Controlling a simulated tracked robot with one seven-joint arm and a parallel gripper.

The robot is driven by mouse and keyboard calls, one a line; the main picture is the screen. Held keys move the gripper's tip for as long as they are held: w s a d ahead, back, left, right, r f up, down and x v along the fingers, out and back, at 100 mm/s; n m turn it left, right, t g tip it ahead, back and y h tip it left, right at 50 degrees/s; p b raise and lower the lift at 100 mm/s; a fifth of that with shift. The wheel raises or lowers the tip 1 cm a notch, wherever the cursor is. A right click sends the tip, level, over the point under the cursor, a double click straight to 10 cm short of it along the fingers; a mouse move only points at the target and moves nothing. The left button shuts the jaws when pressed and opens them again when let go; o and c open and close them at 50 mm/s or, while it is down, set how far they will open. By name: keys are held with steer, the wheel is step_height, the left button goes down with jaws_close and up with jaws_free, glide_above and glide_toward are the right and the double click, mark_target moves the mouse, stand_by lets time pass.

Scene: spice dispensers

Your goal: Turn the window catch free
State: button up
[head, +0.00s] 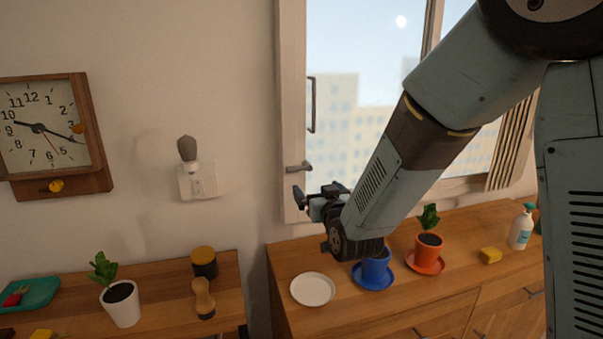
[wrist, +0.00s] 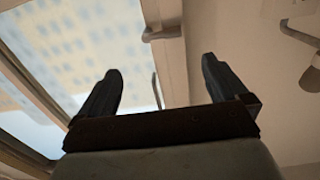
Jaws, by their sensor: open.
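The window catch (head: 298,167) is a small grey-brown lever on the left side of the window frame (head: 291,60), lying roughly horizontal. In the wrist view the catch (wrist: 161,34) shows at the top, beyond and between my fingertips. My gripper (head: 302,199) is open and empty, just below the catch in the head view and apart from it. In the wrist view my gripper (wrist: 162,72) shows both dark fingers spread with nothing between them. A thin upright handle (head: 312,105) sits on the window above the catch.
A wall switch with a dark-knobbed fitting (head: 198,182) is left of the window. Below my gripper, a counter holds a white saucer (head: 312,289), a blue pot (head: 376,267), an orange pot (head: 429,249) and a yellow sponge (head: 491,255). The wall between switch and window is clear.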

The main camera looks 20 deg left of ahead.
mark_target(300, 170)
steer(key=x, duration=1.4)
steer(key=shift+s+a+r, duration=0.15)
steer(key=c, duration=1.2)
